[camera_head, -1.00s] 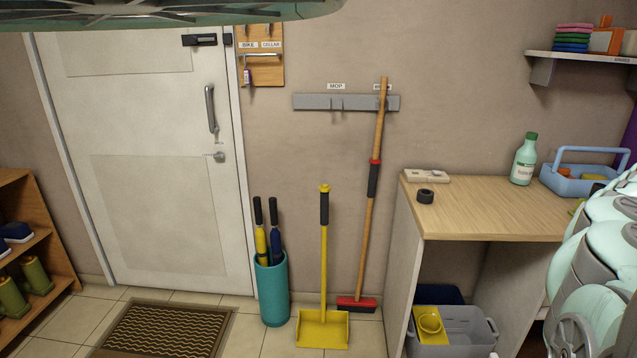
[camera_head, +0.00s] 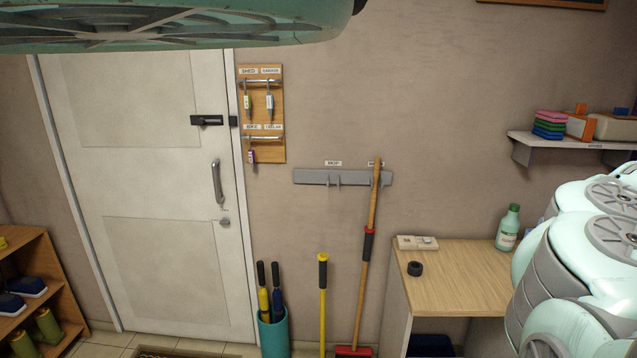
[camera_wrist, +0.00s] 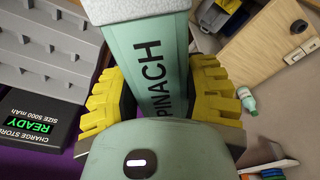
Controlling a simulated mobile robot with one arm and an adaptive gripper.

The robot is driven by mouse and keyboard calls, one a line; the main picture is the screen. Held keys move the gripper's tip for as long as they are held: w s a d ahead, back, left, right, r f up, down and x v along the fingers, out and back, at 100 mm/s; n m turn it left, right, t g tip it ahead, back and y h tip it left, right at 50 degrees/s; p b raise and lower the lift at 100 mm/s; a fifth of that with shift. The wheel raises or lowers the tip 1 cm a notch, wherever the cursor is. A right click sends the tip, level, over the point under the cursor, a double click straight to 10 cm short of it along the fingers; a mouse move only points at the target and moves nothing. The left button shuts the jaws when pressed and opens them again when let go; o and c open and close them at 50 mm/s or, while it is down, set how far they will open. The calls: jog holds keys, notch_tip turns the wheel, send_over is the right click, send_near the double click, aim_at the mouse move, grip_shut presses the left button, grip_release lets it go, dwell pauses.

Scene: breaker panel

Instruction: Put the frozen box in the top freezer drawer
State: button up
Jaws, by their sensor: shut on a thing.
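The frozen box is a pale green box marked SPINACH (camera_wrist: 150,60) with a frosty white top edge. It shows in the wrist view between the yellow, ridged fingers of my gripper (camera_wrist: 160,95), which is shut on it. Neither the box nor my gripper shows in the head view. No freezer or freezer drawer can be made out in either view.
A white door (camera_head: 150,190) stands at left beside a shoe rack (camera_head: 35,290). A wooden bench (camera_head: 455,280) with a green bottle (camera_head: 508,228) is at right, under a wall shelf (camera_head: 570,142). A broom (camera_head: 368,260) leans between them. The wrist view shows a black charge sign (camera_wrist: 38,122).

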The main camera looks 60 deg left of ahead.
notch_tip(320, 180, up, 29)
jog(key=p, duration=2.7)
